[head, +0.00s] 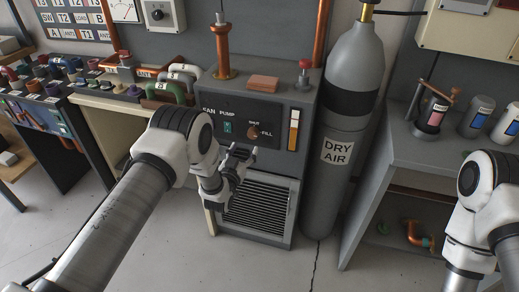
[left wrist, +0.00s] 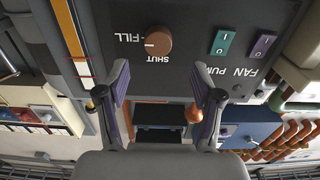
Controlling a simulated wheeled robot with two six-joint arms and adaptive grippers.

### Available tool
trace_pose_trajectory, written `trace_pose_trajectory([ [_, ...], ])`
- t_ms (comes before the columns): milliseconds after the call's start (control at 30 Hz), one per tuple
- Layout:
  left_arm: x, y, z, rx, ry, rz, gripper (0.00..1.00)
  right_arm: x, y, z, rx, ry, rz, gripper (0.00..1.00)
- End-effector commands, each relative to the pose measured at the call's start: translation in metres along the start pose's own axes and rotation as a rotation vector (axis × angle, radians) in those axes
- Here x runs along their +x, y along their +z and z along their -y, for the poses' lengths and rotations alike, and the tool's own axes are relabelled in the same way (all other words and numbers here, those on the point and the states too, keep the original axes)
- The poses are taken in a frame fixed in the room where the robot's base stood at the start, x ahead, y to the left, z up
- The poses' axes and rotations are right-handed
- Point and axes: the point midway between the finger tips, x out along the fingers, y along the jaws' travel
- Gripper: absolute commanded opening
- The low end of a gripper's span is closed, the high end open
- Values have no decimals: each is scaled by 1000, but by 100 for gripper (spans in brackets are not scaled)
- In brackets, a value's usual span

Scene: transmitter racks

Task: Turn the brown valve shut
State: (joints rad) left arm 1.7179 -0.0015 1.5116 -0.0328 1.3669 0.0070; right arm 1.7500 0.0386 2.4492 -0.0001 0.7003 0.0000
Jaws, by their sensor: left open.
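The brown valve is a round knob (head: 253,132) on the dark front panel of the grey cabinet, between the words SHUT and FILL. In the left wrist view, which is upside down, the knob (left wrist: 158,42) shows whole, and its pale mark points toward FILL. My left gripper (head: 240,153) is just below and in front of the knob in the head view. In the left wrist view its two fingers (left wrist: 160,82) are spread, with nothing between them, and the knob lies beyond the tips, not touched. My right gripper is out of view; only part of its arm shows.
A green PUMP switch (left wrist: 221,42) and a purple FAN switch (left wrist: 263,46) sit beside the knob. A gauge strip (head: 294,129) is on its other side. A vent grille (head: 262,208) lies below. A DRY AIR cylinder (head: 337,130) stands right of the cabinet.

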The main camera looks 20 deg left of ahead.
Motion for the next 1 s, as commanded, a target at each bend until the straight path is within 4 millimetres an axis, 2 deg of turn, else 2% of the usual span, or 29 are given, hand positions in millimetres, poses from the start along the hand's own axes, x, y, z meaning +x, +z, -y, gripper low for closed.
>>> trace_pose_trajectory([
  [167,23,-2,-1,0,1,-4,66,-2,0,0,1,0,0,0],
  [400,66,0,-1,0,1,-1,66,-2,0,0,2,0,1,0],
  [533,75,0,0,0,1,2,66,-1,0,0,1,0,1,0],
  [733,76,0,-1,0,1,3,66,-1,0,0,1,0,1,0],
  [767,76,0,-1,0,1,3,63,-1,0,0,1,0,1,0],
  [900,76,0,-1,0,1,3,13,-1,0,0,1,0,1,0],
  [933,76,0,-1,0,1,3,6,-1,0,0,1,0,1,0],
  [1000,76,0,-1,0,1,3,6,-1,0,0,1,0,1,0],
])
